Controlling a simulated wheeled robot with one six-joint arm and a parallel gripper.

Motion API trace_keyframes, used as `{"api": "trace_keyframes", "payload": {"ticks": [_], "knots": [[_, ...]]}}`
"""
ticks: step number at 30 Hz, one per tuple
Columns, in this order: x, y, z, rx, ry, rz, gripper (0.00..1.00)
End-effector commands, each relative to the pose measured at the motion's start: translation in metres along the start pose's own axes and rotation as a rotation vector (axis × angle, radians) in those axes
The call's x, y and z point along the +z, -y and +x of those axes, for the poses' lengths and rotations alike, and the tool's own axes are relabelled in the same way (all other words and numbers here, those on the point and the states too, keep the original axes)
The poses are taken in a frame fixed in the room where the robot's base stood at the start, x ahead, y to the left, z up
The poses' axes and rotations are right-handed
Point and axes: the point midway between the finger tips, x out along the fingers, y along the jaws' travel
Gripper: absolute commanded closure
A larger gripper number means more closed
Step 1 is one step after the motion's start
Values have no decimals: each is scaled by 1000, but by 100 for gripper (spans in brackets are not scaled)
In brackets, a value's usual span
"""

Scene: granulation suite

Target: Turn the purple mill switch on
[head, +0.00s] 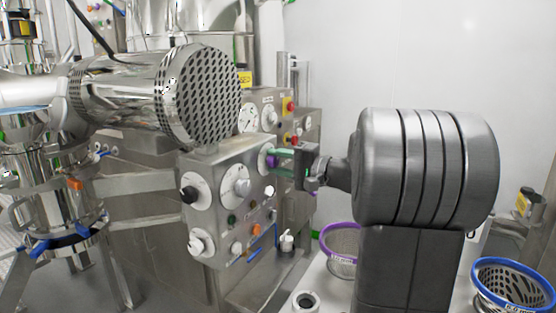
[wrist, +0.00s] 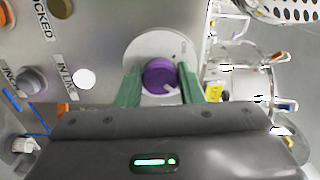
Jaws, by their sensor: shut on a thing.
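The purple mill switch (wrist: 158,76) is a round knob with a pale pointer mark, on a white round dial plate on the steel control panel. My gripper (wrist: 158,85) has its green fingers on either side of the knob, shut on it. The pointer mark on the knob faces the lower right in the wrist view. In the head view my gripper (head: 281,162) reaches the panel's right side, and the purple knob (head: 270,161) shows partly between the fingers.
The steel control panel (head: 215,232) carries several other knobs, buttons and lamps close by. A purple-rimmed sieve basket (head: 341,240) and a blue-rimmed one (head: 512,280) stand at the lower right.

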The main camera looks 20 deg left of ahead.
Motion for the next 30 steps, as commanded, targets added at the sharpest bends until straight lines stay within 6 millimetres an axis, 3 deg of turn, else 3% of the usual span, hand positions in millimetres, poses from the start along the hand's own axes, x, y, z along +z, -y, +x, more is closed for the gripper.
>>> {"api": "trace_keyframes", "payload": {"ticks": [9,23,24,27,30], "knots": [[0,0,0,0,-1,98,89],[0,0,0,0,-1,111,89],[0,0,0,0,-1,111,64],[0,0,0,0,-1,110,44],[0,0,0,0,-1,110,44]]}}
